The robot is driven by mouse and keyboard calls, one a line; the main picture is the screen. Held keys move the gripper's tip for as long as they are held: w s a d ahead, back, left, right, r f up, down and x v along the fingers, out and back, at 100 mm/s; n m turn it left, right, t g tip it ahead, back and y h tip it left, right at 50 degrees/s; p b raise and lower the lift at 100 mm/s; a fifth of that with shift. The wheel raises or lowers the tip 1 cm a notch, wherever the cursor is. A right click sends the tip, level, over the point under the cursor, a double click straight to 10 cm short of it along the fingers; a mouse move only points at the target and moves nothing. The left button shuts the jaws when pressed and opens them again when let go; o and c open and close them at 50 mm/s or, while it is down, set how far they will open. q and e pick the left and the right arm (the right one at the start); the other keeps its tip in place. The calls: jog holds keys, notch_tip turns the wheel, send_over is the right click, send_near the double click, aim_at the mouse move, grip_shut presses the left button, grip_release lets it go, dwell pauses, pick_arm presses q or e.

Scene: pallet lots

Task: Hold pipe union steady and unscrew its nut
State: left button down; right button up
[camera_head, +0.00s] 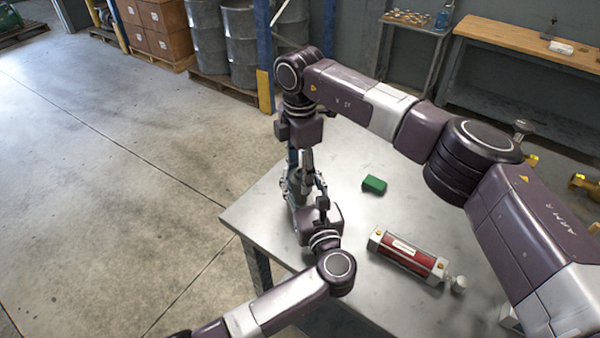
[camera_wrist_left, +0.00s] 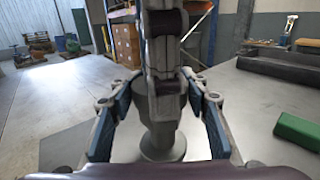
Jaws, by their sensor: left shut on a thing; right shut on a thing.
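The grey pipe union (camera_head: 297,184) stands upright near the left end of the metal table. It also shows in the left wrist view (camera_wrist_left: 158,132), with a round foot below. My left gripper (camera_head: 305,188) reaches it low from the front, its blue-padded fingers (camera_wrist_left: 160,100) on either side, shut on the body. My right gripper (camera_head: 303,158) points straight down from above, shut on the top of the union. Its fingers fill the upper middle of the left wrist view (camera_wrist_left: 165,70) and hide most of the nut.
A green block (camera_head: 374,185) lies on the table (camera_head: 345,225) right of the union. A red gauge-like device with metal ends (camera_head: 405,256) lies nearer the front. Brass fittings (camera_head: 582,183) lie at the far right. Drums and boxes stand behind.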

pick_arm(q)
jog(key=shift+s, duration=0.1)
pick_arm(e)
jog(key=o, duration=1.1)
jog(key=shift+w+d+r, duration=0.1)
jog(key=shift+w+d, duration=0.1)
jog(key=shift+w, duration=0.15)
pick_arm(q)
jog(key=shift+d, duration=0.1)
pick_arm(e)
jog(key=shift+o, duration=1)
jog(key=shift+s, duration=0.1)
jog(key=shift+s+a+r, duration=0.1)
jog(key=shift+r, duration=2.25)
jog(key=shift+c, duration=0.5)
jog(key=r+m, duration=0.2)
jog(key=m, duration=0.1)
jog(key=shift+s+r, duration=0.2)
jog(key=shift+r, duration=0.2)
jog(key=shift+f, duration=3.85)
jog(key=shift+c, duration=0.6)
jog(key=c, duration=1.1)
jog(key=shift+w+r+n, duration=0.1)
jog(key=shift+w+n, duration=0.05)
jog(key=shift+n, duration=1.35)
